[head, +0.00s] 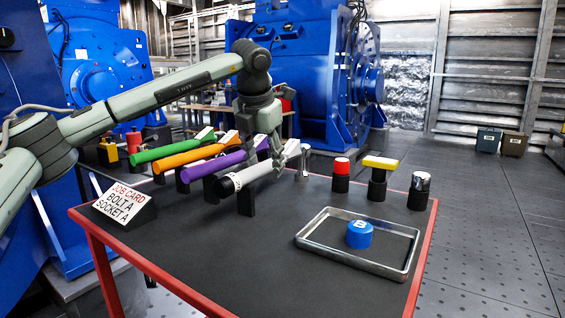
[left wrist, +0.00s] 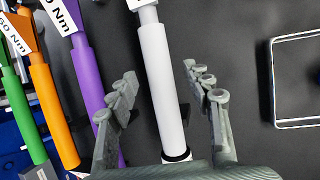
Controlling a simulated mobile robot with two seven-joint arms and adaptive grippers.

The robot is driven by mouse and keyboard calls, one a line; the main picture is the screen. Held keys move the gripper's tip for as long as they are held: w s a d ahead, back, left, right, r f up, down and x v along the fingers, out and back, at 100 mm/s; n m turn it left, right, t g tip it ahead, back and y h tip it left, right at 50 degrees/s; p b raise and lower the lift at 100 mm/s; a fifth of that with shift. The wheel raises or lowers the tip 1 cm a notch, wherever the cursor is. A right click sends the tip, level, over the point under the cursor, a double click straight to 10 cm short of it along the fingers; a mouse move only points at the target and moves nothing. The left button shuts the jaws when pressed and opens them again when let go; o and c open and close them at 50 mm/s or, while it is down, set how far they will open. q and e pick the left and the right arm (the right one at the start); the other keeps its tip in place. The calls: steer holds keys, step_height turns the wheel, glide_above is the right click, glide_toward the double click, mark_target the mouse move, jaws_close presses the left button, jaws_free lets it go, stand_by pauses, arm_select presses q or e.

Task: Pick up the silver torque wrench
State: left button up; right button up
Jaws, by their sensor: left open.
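The silver torque wrench (head: 256,172) lies on black stands on the dark table top, at the right end of a row of wrenches. Its pale handle (left wrist: 162,85) runs lengthwise through the left wrist view. My left gripper (head: 270,165) is over the wrench, pointing down. In the left wrist view its fingers (left wrist: 160,78) are open, one on each side of the handle, with visible gaps. I cannot tell exactly how high the fingertips are. My right gripper is not in view.
Purple (head: 215,167), orange (head: 190,157) and green (head: 165,150) wrenches lie to the left. A job card (head: 121,199) reads BOLT A, SOCKET A. A metal tray (head: 313,251) holds a blue piece marked B (head: 360,234). Red-topped (head: 341,166), yellow-topped (head: 381,163) and silver-topped (head: 420,181) pieces stand behind.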

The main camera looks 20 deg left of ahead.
arm_select(q)
steer(key=shift+f, duration=0.25)
stand_by(0.4)
jaws_close()
steer(key=shift+r, duration=0.2)
stand_by(0.3)
